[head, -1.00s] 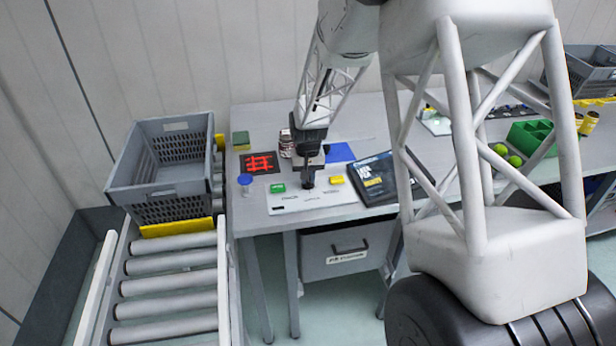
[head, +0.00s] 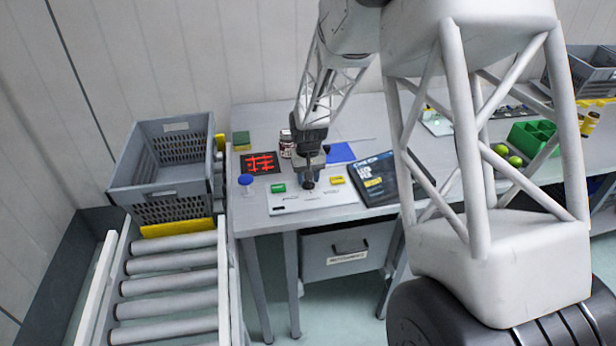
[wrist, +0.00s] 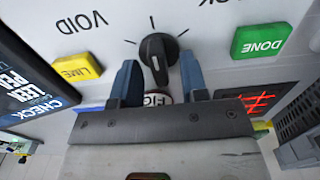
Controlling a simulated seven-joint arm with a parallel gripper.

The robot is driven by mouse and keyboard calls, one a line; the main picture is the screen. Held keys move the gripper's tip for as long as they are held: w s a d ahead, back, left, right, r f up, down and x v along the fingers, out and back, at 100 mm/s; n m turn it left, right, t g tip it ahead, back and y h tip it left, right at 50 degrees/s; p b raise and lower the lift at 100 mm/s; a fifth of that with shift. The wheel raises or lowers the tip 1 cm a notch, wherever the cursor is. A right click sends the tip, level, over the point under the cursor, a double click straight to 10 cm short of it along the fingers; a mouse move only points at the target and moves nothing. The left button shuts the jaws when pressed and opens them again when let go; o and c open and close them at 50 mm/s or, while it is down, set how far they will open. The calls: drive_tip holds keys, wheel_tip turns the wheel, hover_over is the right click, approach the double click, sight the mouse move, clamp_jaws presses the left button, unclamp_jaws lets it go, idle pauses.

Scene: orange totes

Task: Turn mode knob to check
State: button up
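The black mode knob (wrist: 158,52) sits on a white panel (wrist: 215,25). Three tick marks fan around its far side, and a white line shows on its near part. "VOID" is printed to the left, and a partly cut-off word ending in "CK" to the upper right. My gripper (wrist: 159,66) is open, its two blue fingers apart on either side of the knob's near part, with gaps to it. In the head view, my gripper (head: 309,172) is just above the knob (head: 308,184) on the white panel (head: 285,203). Contact with the panel cannot be told.
A green DONE button (wrist: 260,40) and a yellow LIME button (wrist: 78,67) flank the knob. A dark box (head: 375,185) marked CHECK lies right of the panel.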

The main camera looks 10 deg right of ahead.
drive_tip(key=shift+r, duration=0.15)
drive_tip(key=shift+r, duration=3.75)
drive_tip(key=shift+s+r, duration=0.1)
drive_tip(key=shift+s+r, duration=0.15)
drive_tip(key=s+d+r+t, duration=0.1)
drive_tip(key=s+r, duration=0.6)
drive_tip(key=s, duration=0.4)
drive_tip(key=s+r, duration=0.7)
drive_tip(key=s, duration=0.3)
drive_tip(key=s+t, duration=0.1)
drive_tip(key=s, duration=2)
drive_tip(key=shift+d+r+t, duration=0.2)
drive_tip(key=shift+r+t, duration=0.1)
drive_tip(key=shift+r, duration=0.1)
